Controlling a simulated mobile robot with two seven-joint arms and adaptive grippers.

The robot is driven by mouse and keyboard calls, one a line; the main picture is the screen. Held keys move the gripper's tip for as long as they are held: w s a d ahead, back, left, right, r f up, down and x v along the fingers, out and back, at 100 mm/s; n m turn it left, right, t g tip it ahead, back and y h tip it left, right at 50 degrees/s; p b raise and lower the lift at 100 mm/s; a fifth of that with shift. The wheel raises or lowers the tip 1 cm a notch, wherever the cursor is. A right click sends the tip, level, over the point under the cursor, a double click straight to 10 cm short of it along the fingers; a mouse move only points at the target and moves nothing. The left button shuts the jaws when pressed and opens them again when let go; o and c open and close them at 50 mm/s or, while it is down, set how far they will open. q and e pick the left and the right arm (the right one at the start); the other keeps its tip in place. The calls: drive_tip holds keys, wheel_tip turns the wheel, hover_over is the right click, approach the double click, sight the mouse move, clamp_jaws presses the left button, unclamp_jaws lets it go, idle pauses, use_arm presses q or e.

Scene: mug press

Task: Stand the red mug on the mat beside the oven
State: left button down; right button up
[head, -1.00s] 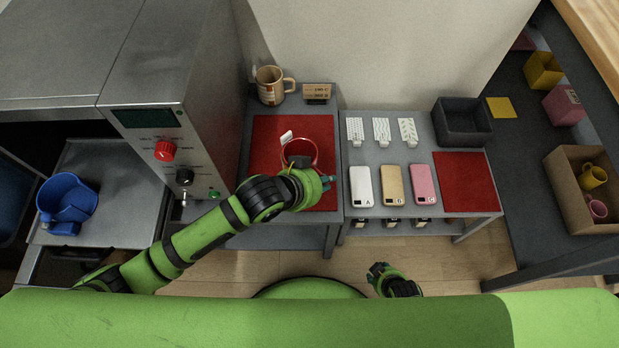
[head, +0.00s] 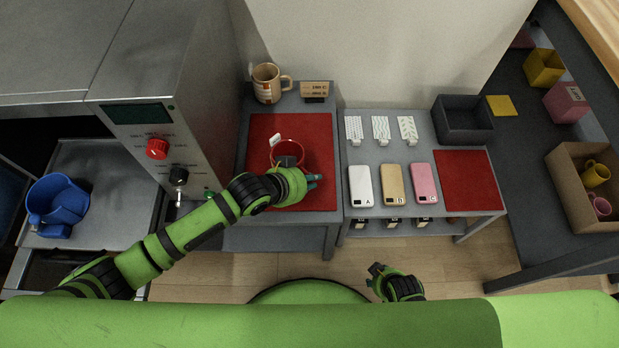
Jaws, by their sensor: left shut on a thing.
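The red mug (head: 287,150) is over the red mat (head: 318,130) on the small grey table just right of the oven (head: 165,110). A small white tag shows at the mug's upper left rim. My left gripper (head: 297,180) is at the mug's near side and shut on it, hiding its lower part. I cannot tell whether the mug's base touches the mat. My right gripper (head: 381,272) hangs low in front of the tables, away from the mug; its fingers are too small to read.
A beige mug (head: 268,83) and a small sign (head: 314,90) stand behind the mat. A blue mug (head: 57,203) sits on the oven's tray (head: 110,165). The right table holds phones (head: 392,185), a dark bin (head: 463,120) and another red mat (head: 466,180).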

use_arm(q)
drive_tip(key=c, duration=1.2)
unclamp_jaws()
drive_tip(key=shift+c, duration=0.2)
drive_tip(key=shift+a+r, duration=0.1)
drive_tip(key=shift+r, duration=0.1)
drive_tip(key=p+v, duration=0.3)
drive_tip(key=v, duration=0.8)
drive_tip(key=shift+s+a+r, duration=0.15)
drive_tip(key=shift+s+r, duration=0.1)
use_arm(e)
drive_tip(key=shift+w+d+f+t, duration=0.3)
drive_tip(key=shift+w+d+t, duration=0.2)
drive_tip(key=shift+t, duration=0.3)
